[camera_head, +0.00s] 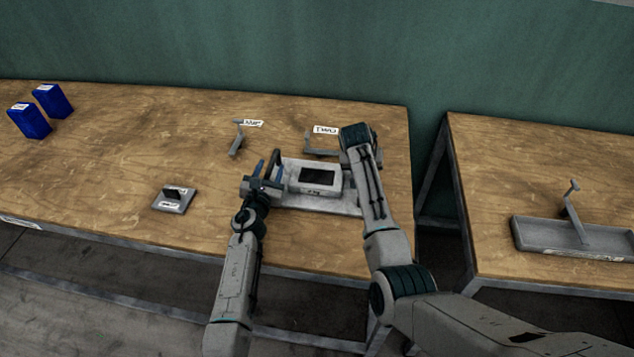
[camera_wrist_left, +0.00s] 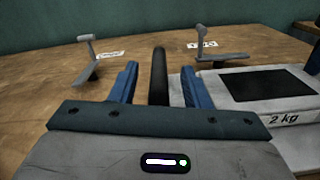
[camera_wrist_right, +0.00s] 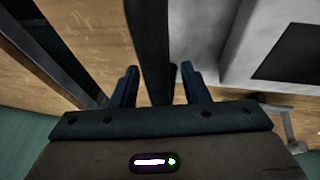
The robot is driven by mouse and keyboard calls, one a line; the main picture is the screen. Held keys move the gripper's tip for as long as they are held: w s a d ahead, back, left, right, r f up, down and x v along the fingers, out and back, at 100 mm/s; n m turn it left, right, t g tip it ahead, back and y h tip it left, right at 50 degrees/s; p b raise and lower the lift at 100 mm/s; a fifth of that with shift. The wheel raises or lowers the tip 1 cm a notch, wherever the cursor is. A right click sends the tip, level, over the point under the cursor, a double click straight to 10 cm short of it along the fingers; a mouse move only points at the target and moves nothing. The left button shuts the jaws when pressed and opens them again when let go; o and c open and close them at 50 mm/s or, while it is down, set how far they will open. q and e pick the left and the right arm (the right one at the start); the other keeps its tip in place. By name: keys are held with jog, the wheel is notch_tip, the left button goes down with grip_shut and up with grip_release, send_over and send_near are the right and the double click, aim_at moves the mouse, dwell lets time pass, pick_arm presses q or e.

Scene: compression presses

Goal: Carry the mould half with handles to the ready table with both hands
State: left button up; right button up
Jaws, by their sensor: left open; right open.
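The mould half (camera_head: 316,179) is a pale grey block with a dark recess and a "2 kg" label, on the wooden table; it also shows in the left wrist view (camera_wrist_left: 268,84). A black handle (camera_wrist_left: 159,75) at its left stands between the blue fingers of my open left gripper (camera_head: 260,171), with gaps on both sides. In the right wrist view, my right gripper (camera_wrist_right: 158,80) is open, its fingers on either side of another black handle (camera_wrist_right: 150,45) beside the grey block (camera_wrist_right: 245,45). In the head view my right arm hides that handle and the right fingers.
A second table (camera_head: 490,180), across a gap at right, bears a long grey tray (camera_head: 540,236) with an upright bracket. Two brackets with labels stand behind the mould half. A small grey plate (camera_head: 172,205) lies left; two blue boxes (camera_head: 30,121) stand far left.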

pick_arm(q)
grip_shut()
pick_arm(e)
grip_shut()
pick_arm(q)
jog(key=shift+a+r, duration=0.1)
pick_arm(e)
jog(key=shift+w+d+r, duration=0.1)
dwell(1.0)
